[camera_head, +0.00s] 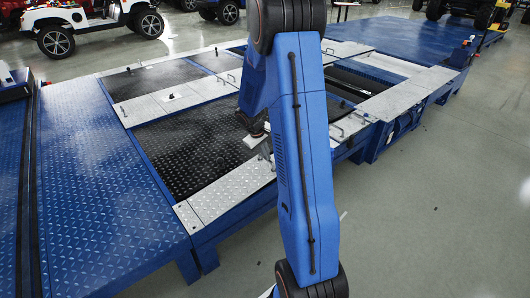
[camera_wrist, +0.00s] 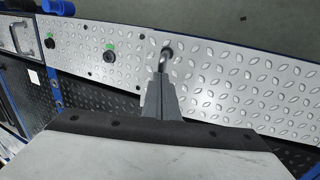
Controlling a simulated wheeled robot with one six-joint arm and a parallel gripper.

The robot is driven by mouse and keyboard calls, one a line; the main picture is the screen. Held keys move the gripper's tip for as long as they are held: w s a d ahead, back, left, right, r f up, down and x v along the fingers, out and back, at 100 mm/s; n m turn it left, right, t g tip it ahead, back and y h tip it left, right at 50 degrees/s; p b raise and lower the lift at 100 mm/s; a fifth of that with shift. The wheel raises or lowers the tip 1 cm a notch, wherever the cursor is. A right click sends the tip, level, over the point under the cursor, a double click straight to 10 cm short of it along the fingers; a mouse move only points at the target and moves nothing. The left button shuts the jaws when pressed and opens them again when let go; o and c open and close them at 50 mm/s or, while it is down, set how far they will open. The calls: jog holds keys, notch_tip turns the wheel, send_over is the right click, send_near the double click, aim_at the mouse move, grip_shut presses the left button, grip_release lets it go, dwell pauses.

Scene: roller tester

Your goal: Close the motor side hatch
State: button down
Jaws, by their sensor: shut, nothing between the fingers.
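My gripper (camera_wrist: 162,78) is shut and empty, pointing down at a silver tread-plate strip (camera_wrist: 235,88) in the wrist view. A small metal handle (camera_wrist: 164,57) stands on the strip right at the fingertips; I cannot tell whether they touch. In the head view my arm covers the middle of the roller tester and hides the fingertips. The silver strip (camera_head: 228,188) runs along the tester's near edge there. No raised hatch shows clearly, and I cannot tell which plate is the motor side hatch or how far it is open.
Black tread plates (camera_head: 190,150) lie inside the blue frame. A blue ramp (camera_head: 95,200) is at the left. Grey floor (camera_head: 430,200) is clear at the right.

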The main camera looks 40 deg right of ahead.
jog(key=shift+f, duration=0.1)
jog(key=x, duration=0.4)
jog(key=shift+f, duration=0.1)
jog(key=shift+v, duration=0.9)
jog(key=d+v, duration=0.1)
jog(key=v, duration=1.1)
jog(key=shift+d+r, duration=0.2)
jog(key=shift+r, duration=0.35)
